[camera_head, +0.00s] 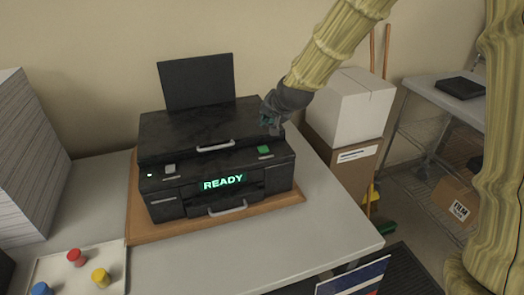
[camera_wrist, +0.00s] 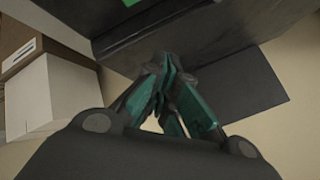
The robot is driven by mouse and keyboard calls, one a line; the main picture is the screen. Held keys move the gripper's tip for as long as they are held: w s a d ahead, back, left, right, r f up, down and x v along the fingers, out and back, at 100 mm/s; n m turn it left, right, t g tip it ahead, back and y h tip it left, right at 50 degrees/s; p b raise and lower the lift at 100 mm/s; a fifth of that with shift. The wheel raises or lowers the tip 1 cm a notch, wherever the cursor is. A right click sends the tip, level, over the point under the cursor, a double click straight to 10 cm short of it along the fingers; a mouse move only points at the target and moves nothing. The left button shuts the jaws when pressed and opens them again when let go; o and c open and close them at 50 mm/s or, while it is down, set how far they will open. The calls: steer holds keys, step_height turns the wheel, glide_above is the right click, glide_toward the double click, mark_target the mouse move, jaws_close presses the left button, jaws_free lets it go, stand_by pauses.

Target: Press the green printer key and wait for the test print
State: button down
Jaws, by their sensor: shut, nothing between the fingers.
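The black printer (camera_head: 215,160) stands on a brown board on the grey table, and its display (camera_head: 223,182) reads READY in green. The green key (camera_head: 264,150) is on the right of its front top ledge. In the wrist view a piece of green (camera_wrist: 131,2) shows at the top edge, on the dark printer body (camera_wrist: 180,25). My gripper (camera_head: 268,124) is shut and empty, above and just behind the green key, near the printer's right side. I see no contact with the key. In the wrist view my gripper's fingers (camera_wrist: 168,75) meet in the middle.
A paper stack (camera_head: 25,150) stands at the left. A tray (camera_head: 60,265) with red, yellow and blue pieces lies at the front left. White and brown boxes (camera_head: 350,105) stand beyond the table's right end. The table's front right is clear.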

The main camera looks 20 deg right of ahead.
mark_target(266, 147)
steer(key=shift+s+f+b, duration=0.25)
steer(key=shift+f+b, duration=0.05)
steer(key=shift+f, duration=0.3)
steer(key=shift+s+f+b, duration=0.5)
steer(key=shift+s+b, duration=0.1)
steer(key=shift+s, duration=0.1)
steer(key=f+b, duration=0.1)
steer(key=f, duration=0.1)
steer(key=w+f+b, duration=0.1)
steer(key=f, duration=0.1)
steer(key=shift+s+d+r, duration=0.1)
steer(key=shift+s, duration=0.15)
steer(key=shift+w, duration=0.2)
steer(key=shift+s, duration=0.15)
steer(key=shift+f, duration=0.5)
